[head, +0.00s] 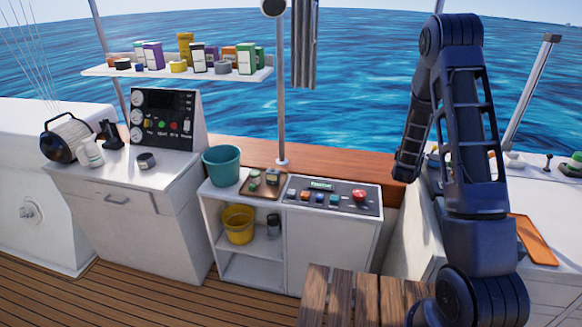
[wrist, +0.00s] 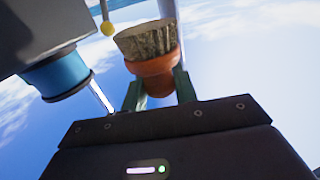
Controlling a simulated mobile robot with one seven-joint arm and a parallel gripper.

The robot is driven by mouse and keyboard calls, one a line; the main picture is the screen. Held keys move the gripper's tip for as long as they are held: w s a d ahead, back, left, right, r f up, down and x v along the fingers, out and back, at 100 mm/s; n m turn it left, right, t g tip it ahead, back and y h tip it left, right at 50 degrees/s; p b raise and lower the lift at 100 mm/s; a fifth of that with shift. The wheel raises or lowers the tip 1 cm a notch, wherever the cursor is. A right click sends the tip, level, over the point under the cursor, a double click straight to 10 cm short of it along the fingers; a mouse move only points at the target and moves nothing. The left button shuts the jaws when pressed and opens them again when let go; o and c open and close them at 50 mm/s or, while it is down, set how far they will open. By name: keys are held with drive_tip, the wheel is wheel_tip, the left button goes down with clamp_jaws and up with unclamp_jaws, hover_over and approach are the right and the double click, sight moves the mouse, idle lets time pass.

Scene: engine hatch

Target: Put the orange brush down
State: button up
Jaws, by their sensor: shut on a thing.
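The orange brush (wrist: 153,70) is in the wrist view, its brownish bristle block pointing up and away from my gripper. My gripper (wrist: 158,84) is shut on it, with one greenish finger on each side of the orange part. The brush's lower end is hidden by the gripper body. In the head view my dark arm rises at the right, but the gripper and brush cannot be made out there.
A white counter at the right carries an orange board (head: 535,240) and small items, partly behind my arm. A wooden slatted surface (head: 350,298) stands front centre. A white cabinet holds a teal bucket (head: 222,166) and control panel (head: 330,197). A blue cylinder (wrist: 55,75) is near my gripper.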

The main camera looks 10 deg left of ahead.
drive_tip(key=w+a+n+y, duration=0.1)
drive_tip(key=a+n+y, duration=0.35)
drive_tip(key=a, duration=1.25)
drive_tip(key=s+a+n+g+y, duration=0.1)
drive_tip(key=s+a+y, duration=0.3)
drive_tip(key=a, duration=1)
drive_tip(key=s+a+r+n+g+y, duration=0.1)
drive_tip(key=s+a+n+y, duration=0.3)
drive_tip(key=a, duration=1)
drive_tip(key=s+a+r+n+g+y, duration=0.1)
drive_tip(key=s+a+y, duration=0.4)
drive_tip(key=a, duration=0.9)
drive_tip(key=shift+s+a+n+g, duration=0.3)
drive_tip(key=shift+s+n+g, duration=0.5)
drive_tip(key=shift+s+n, duration=0.1)
wheel_tip(320, 180, down, 20)
drive_tip(key=shift+r, duration=0.2)
drive_tip(key=shift+f, duration=0.15)
drive_tip(key=o, duration=1)
